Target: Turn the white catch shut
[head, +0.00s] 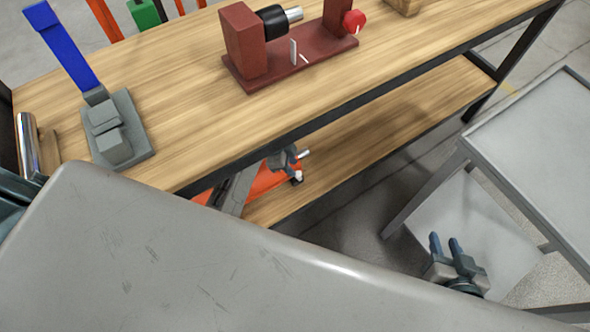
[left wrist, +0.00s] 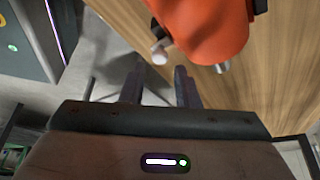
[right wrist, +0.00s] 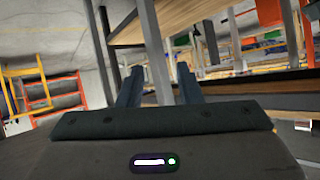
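The wooden bench top (head: 190,115) overhangs the shelf (head: 370,140). On top stand a dark red fixture (head: 245,45) and a grey block with a blue lever (head: 65,45). A grey table (head: 540,130) stands at right. The shelf right of the jack is clear.

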